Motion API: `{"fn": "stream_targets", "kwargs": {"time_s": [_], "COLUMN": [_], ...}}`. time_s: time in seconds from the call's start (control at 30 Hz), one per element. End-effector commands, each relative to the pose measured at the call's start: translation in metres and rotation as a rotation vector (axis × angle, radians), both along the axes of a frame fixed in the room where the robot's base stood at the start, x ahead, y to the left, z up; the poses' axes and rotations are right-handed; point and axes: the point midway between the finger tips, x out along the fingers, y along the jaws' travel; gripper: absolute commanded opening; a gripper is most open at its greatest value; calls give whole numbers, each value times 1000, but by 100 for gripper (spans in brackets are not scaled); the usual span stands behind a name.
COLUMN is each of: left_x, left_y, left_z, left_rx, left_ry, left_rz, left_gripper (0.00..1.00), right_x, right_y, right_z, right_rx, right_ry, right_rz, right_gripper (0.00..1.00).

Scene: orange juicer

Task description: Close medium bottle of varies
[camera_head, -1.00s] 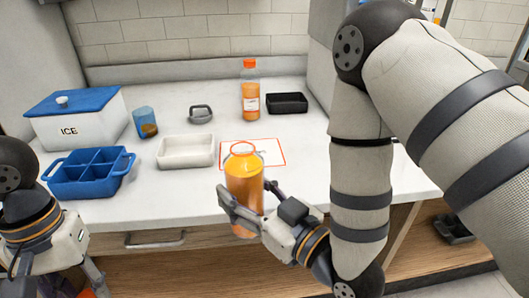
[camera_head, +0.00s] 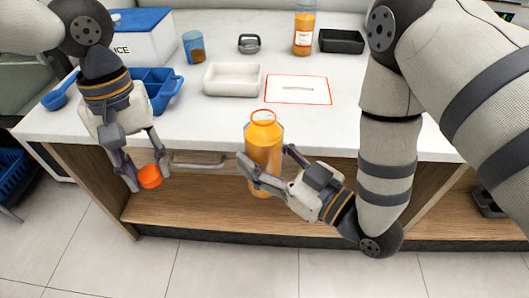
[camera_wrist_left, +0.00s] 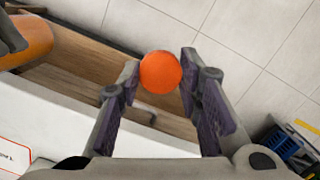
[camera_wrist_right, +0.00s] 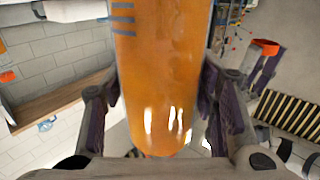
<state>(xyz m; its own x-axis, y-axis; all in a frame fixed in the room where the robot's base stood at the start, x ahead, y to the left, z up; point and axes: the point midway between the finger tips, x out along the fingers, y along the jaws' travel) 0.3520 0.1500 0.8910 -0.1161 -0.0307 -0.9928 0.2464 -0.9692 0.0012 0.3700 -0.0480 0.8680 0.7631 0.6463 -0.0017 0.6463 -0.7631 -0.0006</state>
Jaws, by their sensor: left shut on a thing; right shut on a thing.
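An orange juice bottle (camera_head: 264,148) without a cap is held upright in front of the counter by my right gripper (camera_head: 268,172), which is shut on it. The bottle also fills the middle of the right wrist view (camera_wrist_right: 160,80). An orange cap (camera_head: 150,176) is between the fingertips of my left gripper (camera_head: 142,172), which is shut on it. The cap also shows in the left wrist view (camera_wrist_left: 160,71). The cap is to the left of the bottle and lower than its open mouth, apart from it.
On the counter (camera_head: 215,122) are a white tray (camera_head: 232,91), a red-bordered mat (camera_head: 297,97), a capped juice bottle (camera_head: 304,32), a black tray (camera_head: 341,41), a blue cup (camera_head: 194,58), a blue caddy (camera_head: 163,86) and an ice box (camera_head: 145,42). Open space lies between my grippers.

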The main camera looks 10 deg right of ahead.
Motion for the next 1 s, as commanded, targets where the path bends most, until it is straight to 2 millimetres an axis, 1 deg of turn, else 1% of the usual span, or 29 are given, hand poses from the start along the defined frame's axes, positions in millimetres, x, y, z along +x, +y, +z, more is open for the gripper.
{"fn": "stream_targets", "kwargs": {"time_s": [0.03, 0.1, 0.17, 0.2, 0.27, 0.3, 0.43, 0.5, 0.6, 0.7, 0.8, 1.0], "left_x": [11, 23, 30, 35, 39, 41, 40, 37, 30, 24, 20, 19], "left_y": [-13, -31, -48, -59, -76, -89, -128, -147, -170, -185, -193, -195], "left_z": [13, 31, 47, 58, 74, 85, 119, 135, 155, 167, 174, 177], "left_rx": [-2, -3, -3, -3, -4, -4, -5, -5, -4, -3, -2, -2], "left_ry": [-5, -4, -2, -2, -2, -1, -1, -1, -1, 0, 0, 1], "left_rz": [83, 212, 322, 394, 504, 578, 809, 926, 1065, 1165, 1220, 1243], "left_gripper": [24, 24, 24, 24, 24, 24, 24, 24, 24, 24, 24, 24], "right_x": [0, 0, 0, 0, 0, 1, 1, 1, 1, 1, 1, 1], "right_y": [0, 0, 0, 0, 0, 0, 0, 0, 0, 0, 0, 0], "right_z": [2, 2, 2, 2, 2, 2, 2, 2, 2, 2, 2, 2], "right_rx": [2, 2, 2, 2, 2, 2, 2, 2, 2, 2, 2, 2], "right_ry": [-4, -4, -4, -4, -4, -4, -4, -4, -4, -4, -4, -4], "right_rz": [0, 0, 0, 0, 0, 0, -1, -1, -1, -1, -1, -1], "right_gripper": [3, 3, 3, 3, 3, 3, 3, 3, 3, 3, 3, 3]}}
